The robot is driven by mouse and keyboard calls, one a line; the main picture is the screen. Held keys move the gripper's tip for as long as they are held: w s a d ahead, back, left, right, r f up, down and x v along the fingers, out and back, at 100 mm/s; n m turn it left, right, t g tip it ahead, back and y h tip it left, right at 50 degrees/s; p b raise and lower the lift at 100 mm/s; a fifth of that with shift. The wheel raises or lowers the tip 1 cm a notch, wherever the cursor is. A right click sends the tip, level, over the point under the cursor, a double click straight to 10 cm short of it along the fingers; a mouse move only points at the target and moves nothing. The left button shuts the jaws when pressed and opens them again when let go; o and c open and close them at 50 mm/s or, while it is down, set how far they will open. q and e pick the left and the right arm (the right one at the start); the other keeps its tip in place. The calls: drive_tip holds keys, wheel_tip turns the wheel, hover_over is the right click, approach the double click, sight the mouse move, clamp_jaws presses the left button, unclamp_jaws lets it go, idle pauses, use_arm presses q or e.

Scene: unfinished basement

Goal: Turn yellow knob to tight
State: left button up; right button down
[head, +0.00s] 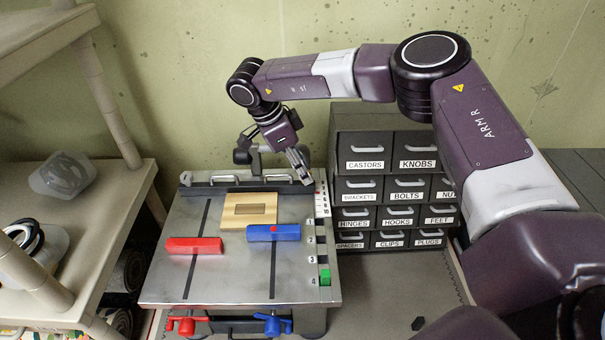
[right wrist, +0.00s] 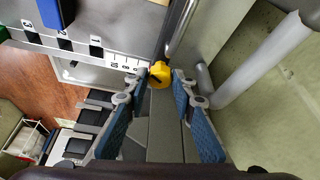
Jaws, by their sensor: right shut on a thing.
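The yellow knob (right wrist: 160,75) shows in the right wrist view, on the end of a grey rod at the edge of the metal table (head: 225,282). My right gripper (right wrist: 162,79) is shut on it, with one blue-padded finger on each side of the knob. A dark mark shows on the knob's side. In the head view my right gripper (head: 304,179) is at the table's back right corner, and the knob is hidden there. No "tight" mark can be read in either view. My left gripper is not in view.
A wooden block (head: 248,222), a red bar (head: 194,246) and a blue bar (head: 273,232) lie on the table. A green block (head: 324,277) sits on the numbered right-hand strip. A grey drawer cabinet (head: 386,146) stands close on the right, shelves (head: 110,205) on the left.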

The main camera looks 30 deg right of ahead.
drive_tip(key=m+g, duration=0.1)
drive_tip(key=m, duration=0.2)
drive_tip(key=m+g+y+b, duration=0.1)
drive_tip(key=m, duration=0.2)
drive_tip(key=shift+w+d+f, duration=0.1)
drive_tip(key=shift+w, duration=0.1)
drive_tip(key=m, duration=0.2)
drive_tip(key=m+g+y, duration=0.1)
drive_tip(key=m, duration=0.1)
drive_tip(key=shift+d+m+y, duration=0.1)
drive_tip(key=shift+m+y, duration=0.2)
drive_tip(key=shift+m, duration=0.1)
drive_tip(key=shift+w+d+m+g+y, duration=0.1)
drive_tip(key=shift+m+g+y, duration=0.3)
drive_tip(key=shift+m, duration=1)
drive_tip(key=c, duration=1.6)
unclamp_jaws()
wheel_tip(320, 180, up, 8)
drive_tip(key=shift+r, duration=1.05)
